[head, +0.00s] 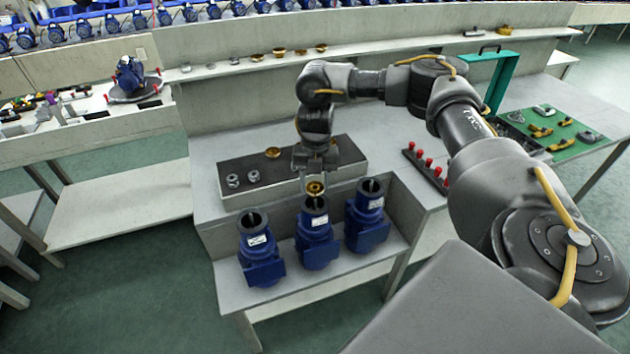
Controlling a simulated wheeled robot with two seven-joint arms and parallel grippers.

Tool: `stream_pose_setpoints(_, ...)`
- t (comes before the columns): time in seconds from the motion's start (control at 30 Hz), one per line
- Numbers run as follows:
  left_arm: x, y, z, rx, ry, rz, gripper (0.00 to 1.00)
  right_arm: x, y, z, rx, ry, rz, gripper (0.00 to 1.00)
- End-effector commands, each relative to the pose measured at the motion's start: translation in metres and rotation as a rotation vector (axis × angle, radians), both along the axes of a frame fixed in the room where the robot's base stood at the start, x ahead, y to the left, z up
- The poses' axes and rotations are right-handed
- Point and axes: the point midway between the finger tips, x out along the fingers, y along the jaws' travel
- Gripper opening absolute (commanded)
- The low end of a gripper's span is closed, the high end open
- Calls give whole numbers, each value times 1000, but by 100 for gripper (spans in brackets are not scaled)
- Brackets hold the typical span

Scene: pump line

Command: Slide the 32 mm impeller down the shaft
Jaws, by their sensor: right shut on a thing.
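A brass impeller (315,188) is held in my right gripper (314,178), which points down and is shut on it. The impeller is at the open top of the middle blue pump housing (317,246). The shaft of that housing is hidden behind the impeller and gripper, so I cannot tell whether the impeller is around it. Blue pump housings also stand upright on the left (261,262) and right (366,222), with dark open tops. I cannot read any size on the impeller. My left gripper is not in view.
A dark mat (290,166) behind the housings carries grey impellers (233,181) and a brass one (272,153). A rack with red-topped pegs (426,168) stands to the right. A green board (562,150) with parts lies further right. The pump housings stand close together on a low shelf (335,272).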

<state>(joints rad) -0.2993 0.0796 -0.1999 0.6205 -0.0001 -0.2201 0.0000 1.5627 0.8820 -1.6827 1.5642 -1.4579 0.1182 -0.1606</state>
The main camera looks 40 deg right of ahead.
Motion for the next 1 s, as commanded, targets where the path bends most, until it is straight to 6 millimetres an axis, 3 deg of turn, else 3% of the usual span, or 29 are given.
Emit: stream_pose_setpoints(1.0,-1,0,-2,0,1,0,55,0,0,-10,1,-1,0,12)
